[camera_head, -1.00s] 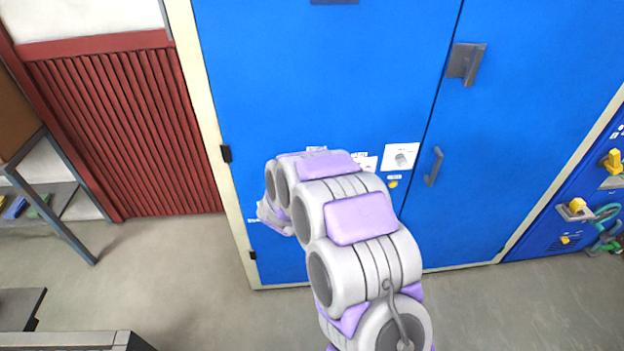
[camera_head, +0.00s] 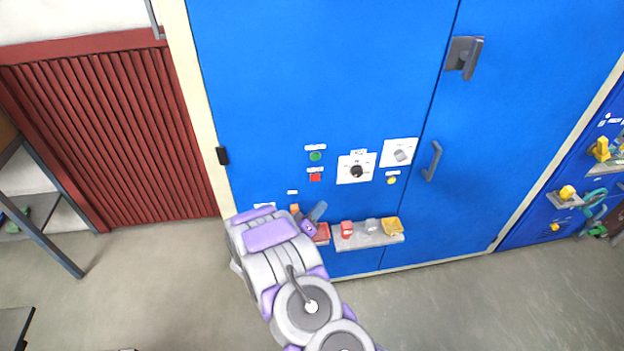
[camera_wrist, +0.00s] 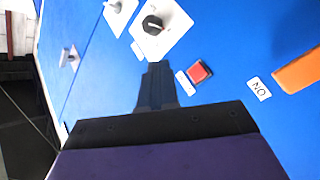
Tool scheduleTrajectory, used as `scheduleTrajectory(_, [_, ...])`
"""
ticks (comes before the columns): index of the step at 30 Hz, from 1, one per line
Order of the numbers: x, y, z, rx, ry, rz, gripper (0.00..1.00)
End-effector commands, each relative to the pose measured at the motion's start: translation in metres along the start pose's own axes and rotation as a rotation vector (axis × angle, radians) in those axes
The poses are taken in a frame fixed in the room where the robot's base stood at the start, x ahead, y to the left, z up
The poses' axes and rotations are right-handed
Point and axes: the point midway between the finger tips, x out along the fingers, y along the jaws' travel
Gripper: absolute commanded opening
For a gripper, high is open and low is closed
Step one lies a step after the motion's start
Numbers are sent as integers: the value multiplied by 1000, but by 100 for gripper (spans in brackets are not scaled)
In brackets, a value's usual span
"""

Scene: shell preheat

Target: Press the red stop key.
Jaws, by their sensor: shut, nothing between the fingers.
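The red stop key (camera_head: 315,177) is a small square on the blue cabinet door, below a round green key (camera_head: 315,156). In the wrist view the red key (camera_wrist: 199,71) lies to the right of my fingertips, clear of them, with a white label beside it. My gripper (camera_head: 318,209) is below the red key in the head view, in front of the door. In the wrist view my gripper (camera_wrist: 155,78) is shut and empty, its dark fingers together. I cannot tell how far the fingertips are from the door surface.
A black knob (camera_head: 357,171), a grey knob (camera_head: 400,155) and a yellow button (camera_head: 391,180) are right of the key. A shelf (camera_head: 362,241) with small items juts out below. An orange part (camera_head: 295,209) is beside my gripper. The door handle (camera_head: 433,161) is farther right.

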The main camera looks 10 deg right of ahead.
Motion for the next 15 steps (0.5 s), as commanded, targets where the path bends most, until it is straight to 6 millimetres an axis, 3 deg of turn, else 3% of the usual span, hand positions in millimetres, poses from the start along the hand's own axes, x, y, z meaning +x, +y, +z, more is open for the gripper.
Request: scheduleTrajectory(15, [9,-7,-7,1,0,2,0])
